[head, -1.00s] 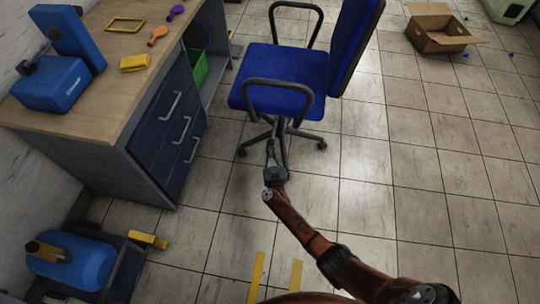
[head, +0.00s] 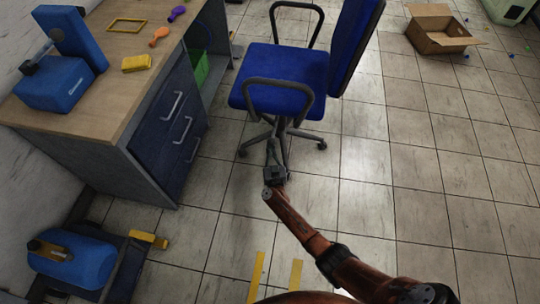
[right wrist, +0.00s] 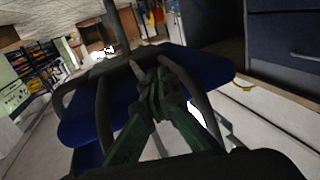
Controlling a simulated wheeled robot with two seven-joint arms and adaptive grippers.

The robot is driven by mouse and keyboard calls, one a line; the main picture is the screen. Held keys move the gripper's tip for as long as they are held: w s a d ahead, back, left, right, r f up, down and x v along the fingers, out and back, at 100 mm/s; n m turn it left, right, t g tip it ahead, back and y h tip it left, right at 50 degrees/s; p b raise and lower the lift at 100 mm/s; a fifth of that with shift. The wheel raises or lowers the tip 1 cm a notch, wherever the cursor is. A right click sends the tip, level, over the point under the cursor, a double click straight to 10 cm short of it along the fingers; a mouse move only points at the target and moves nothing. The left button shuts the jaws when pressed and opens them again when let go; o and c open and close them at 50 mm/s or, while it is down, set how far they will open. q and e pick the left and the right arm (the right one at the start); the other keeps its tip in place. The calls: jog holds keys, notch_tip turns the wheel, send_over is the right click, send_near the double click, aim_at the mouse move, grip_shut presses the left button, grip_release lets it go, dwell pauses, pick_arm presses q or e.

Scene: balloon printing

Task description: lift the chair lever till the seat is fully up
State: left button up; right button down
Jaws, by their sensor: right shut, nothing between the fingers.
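The office chair has a blue seat (head: 280,75) and a blue backrest (head: 358,40), with dark armrests and a dark base on the floor. In the head view my right gripper (head: 271,146) is low in front of the chair, just below the seat's near edge and by the base. In the right wrist view its two fingers (right wrist: 158,84) are closed together with nothing between them, and the blue seat (right wrist: 90,115) shows behind them. I cannot make out the chair lever in either view, nor whether the fingertips touch it. My left gripper is not in view.
A wooden-topped workbench (head: 100,100) with blue drawers stands left of the chair, with a blue machine (head: 58,80) on it. A blue tank (head: 75,258) sits on the floor at lower left. An open cardboard box (head: 440,40) lies at the back right. The right-hand floor is mostly clear.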

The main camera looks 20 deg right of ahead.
jog(key=shift+f+b, duration=1.75)
jog(key=shift+f, duration=0.85)
jog(key=s+a+p, duration=0.4)
jog(key=s+a, duration=0.3)
jog(key=s, duration=0.3)
jog(key=shift+r, duration=0.1)
